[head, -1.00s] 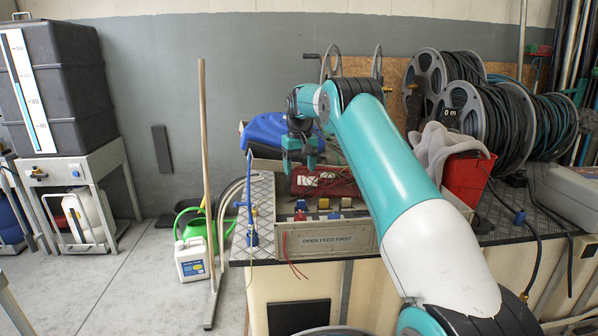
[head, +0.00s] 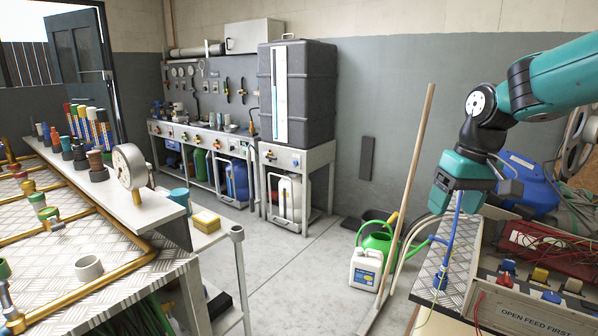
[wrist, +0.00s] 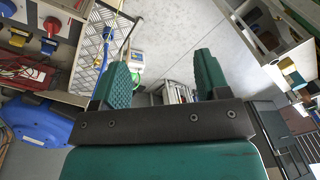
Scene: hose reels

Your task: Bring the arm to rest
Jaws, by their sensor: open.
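My gripper (head: 462,205) is at the right of the head view, at the end of my teal arm, which comes in from the upper right. It hangs in front of the bench's left end (head: 432,283). In the wrist view my gripper (wrist: 160,72) shows two teal fingers spread wide apart. Nothing is between them but the distant floor and background. The arm appears clear of the bench, though the exact gap cannot be told.
A wooden pole (head: 405,200) stands by a white canister (head: 365,270) and green watering can (head: 378,243). A pipe workbench (head: 95,225) fills the left.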

